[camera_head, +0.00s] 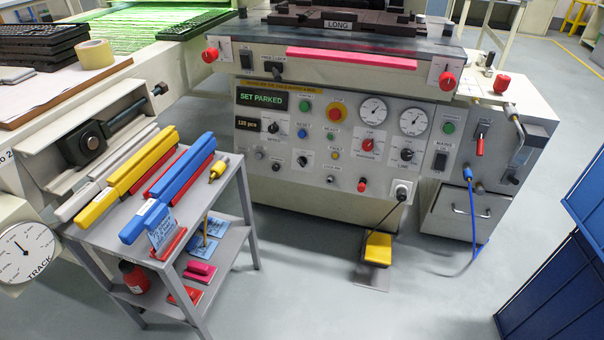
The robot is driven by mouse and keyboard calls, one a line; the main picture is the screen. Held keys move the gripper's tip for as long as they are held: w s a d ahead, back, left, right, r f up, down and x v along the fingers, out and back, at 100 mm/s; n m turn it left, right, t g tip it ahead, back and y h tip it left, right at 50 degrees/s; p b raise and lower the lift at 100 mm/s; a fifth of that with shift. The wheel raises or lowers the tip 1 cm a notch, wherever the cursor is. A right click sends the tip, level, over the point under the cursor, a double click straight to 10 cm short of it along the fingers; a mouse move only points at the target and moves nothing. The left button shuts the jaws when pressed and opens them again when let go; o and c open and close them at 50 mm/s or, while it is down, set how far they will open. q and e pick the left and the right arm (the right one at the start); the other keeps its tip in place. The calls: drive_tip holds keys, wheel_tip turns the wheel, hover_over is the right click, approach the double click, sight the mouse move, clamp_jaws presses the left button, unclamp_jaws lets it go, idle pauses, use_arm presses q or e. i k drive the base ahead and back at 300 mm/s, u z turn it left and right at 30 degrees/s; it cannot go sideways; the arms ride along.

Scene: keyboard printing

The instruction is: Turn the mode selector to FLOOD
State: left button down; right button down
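The machine's control panel (318,170) faces me in the middle of the view. It carries several rotary knobs: a black knob (273,128) below the display, a black knob (302,161) lower down, a red knob (368,145) and a black knob labelled LINE (406,155). The small lettering is too blurred to tell which is the mode selector or where FLOOD lies. The green display (262,98) reads SET PARKED. Neither of my grippers is in view.
A grey trolley (236,238) with yellow and blue bars stands at the left front. A yellow foot pedal (378,248) lies on the floor below the panel. A blue hose (473,225) hangs at the right. Blue cabinets (555,285) stand far right. Floor before the panel is mostly clear.

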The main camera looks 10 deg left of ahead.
sight(302, 160)
drive_tip(key=u, duration=0.5)
drive_tip(key=k, duration=1.15)
drive_tip(key=z, duration=0.2)
drive_tip(key=i, duration=1.8)
drive_tip(key=u, duration=1.05)
